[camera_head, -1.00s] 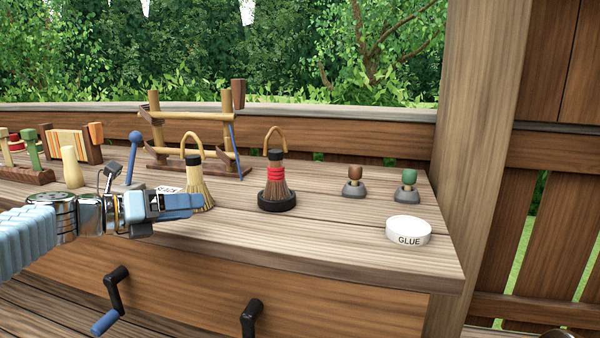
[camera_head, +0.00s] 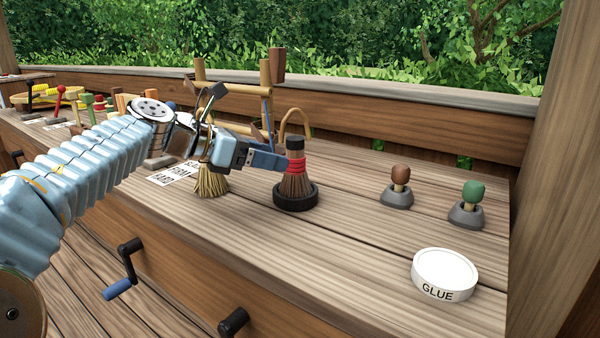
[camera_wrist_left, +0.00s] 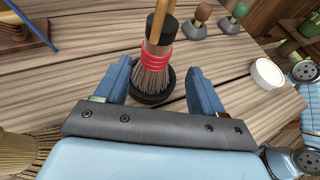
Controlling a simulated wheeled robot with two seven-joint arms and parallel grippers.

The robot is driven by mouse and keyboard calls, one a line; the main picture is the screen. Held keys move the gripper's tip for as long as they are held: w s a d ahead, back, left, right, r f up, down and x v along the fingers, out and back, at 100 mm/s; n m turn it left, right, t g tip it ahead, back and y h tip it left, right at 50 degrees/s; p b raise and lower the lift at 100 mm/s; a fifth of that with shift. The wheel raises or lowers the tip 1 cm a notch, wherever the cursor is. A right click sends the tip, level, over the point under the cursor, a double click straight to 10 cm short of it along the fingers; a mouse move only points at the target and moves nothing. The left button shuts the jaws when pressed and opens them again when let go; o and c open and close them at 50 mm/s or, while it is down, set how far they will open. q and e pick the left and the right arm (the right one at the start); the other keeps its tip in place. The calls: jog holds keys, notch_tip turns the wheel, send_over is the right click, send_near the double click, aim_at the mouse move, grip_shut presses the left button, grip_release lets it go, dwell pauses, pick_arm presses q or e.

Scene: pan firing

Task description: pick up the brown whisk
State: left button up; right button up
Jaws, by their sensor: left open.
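The brown whisk (camera_head: 295,181) has brown bristles, a red band and a dark top with a tan loop. It stands upright in a round black holder (camera_head: 296,199) on the wooden workbench. My left gripper (camera_head: 283,162) is at the whisk, close to the red band. In the left wrist view the whisk (camera_wrist_left: 152,68) stands between and just beyond the two open blue fingers (camera_wrist_left: 160,82), with a gap on each side. The gripper hides part of the whisk's left side in the head view. My right gripper is not in view.
A straw-coloured whisk (camera_head: 211,181) stands just left, partly behind my gripper. A bamboo rack (camera_head: 236,96) is behind. Brown (camera_head: 398,186) and green (camera_head: 468,204) knobbed tools and a white glue tin (camera_head: 444,274) are to the right. Bare bench lies between.

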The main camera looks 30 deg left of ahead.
aim_at(295, 146)
pick_arm(q)
jog(key=x, duration=0.7)
jog(key=shift+w+a+f, duration=0.2)
jog(key=shift+w, duration=0.05)
jog(key=shift+c, duration=0.2)
jog(key=c, duration=1.2)
jog(key=shift+o, duration=0.2)
jog(key=shift+r, duration=0.5)
notch_tip(295, 146, up, 3)
jog(key=shift+f+p, duration=0.15)
jog(key=shift+p, duration=0.45)
jog(key=s+a+r, duration=0.2)
jog(key=s+r, duration=0.7)
jog(key=s, duration=0.5)
